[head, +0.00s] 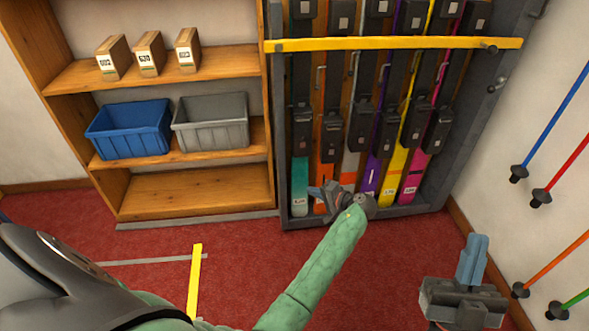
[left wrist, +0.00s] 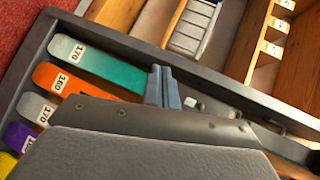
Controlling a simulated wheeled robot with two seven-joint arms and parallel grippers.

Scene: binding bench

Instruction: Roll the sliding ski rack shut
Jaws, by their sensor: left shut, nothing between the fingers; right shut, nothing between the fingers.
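The sliding ski rack (head: 284,150) is a dark grey frame holding several upright coloured skis. It stands at the right end of the wooden shelves. My left gripper (head: 319,192) is shut and empty, in front of the lower skis near the rack's left post. In the left wrist view its blue fingers (left wrist: 163,86) lie beside the teal ski's end (left wrist: 90,62), close to the grey post (left wrist: 215,82). I cannot tell whether they touch the post. My right gripper (head: 474,250) is shut and empty at the lower right, apart from the rack.
Wooden shelves (head: 195,190) hold a blue bin (head: 128,130), a grey bin (head: 210,122) and small boxes. A floor rail (head: 195,219) runs along their foot. A yellow bar (head: 395,44) crosses the rack. Ski poles (head: 550,120) hang on the right wall.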

